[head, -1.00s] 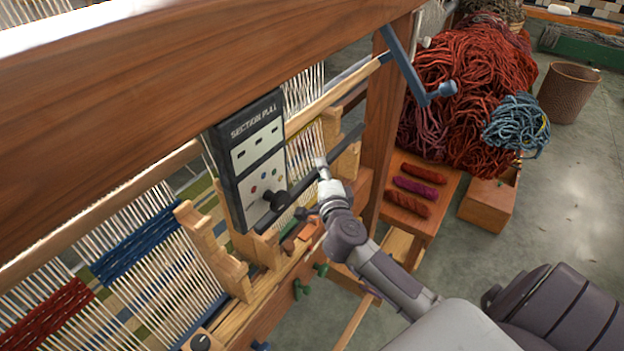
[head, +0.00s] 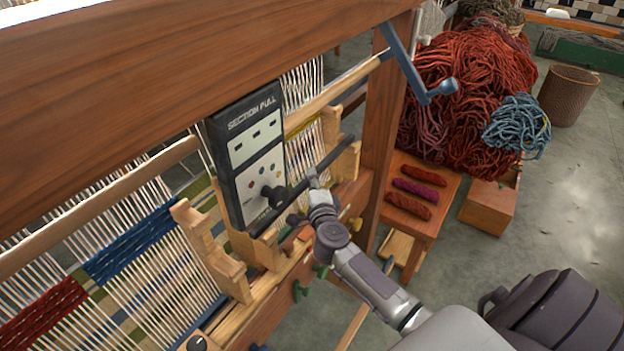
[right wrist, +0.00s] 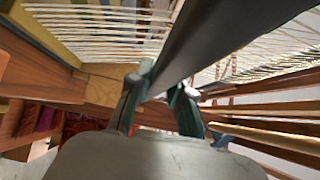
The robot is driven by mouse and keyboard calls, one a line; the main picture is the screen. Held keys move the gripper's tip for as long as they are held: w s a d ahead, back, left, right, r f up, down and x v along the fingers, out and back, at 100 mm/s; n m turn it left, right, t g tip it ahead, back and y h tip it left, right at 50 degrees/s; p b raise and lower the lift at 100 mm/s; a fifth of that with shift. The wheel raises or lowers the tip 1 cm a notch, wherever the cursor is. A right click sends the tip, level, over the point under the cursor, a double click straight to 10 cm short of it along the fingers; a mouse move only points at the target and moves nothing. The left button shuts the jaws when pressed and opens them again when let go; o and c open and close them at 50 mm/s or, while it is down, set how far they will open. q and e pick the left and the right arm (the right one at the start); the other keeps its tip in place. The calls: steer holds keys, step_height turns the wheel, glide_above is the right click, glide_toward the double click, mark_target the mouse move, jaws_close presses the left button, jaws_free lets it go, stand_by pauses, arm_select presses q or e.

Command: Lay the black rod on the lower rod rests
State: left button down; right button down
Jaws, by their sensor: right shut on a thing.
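Stepped wooden rod rests stand along the loom's front beam: one at the right (head: 346,163), one below the panel (head: 262,250) and one further left (head: 208,250). The rod's far end overlaps the right rest; I cannot tell whether it touches. My left gripper is out of view.
A thick loom post (head: 385,130) with a blue crank (head: 418,75) rises at the right. A wooden bench (head: 425,222) holds red and purple skeins.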

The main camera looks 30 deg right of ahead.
steer(key=c, duration=1.1)
jaws_free()
steer(key=shift+f, duration=0.1)
steer(key=shift+o, duration=0.2)
steer(key=b+v, duration=0.1)
steer(key=v, duration=1.1)
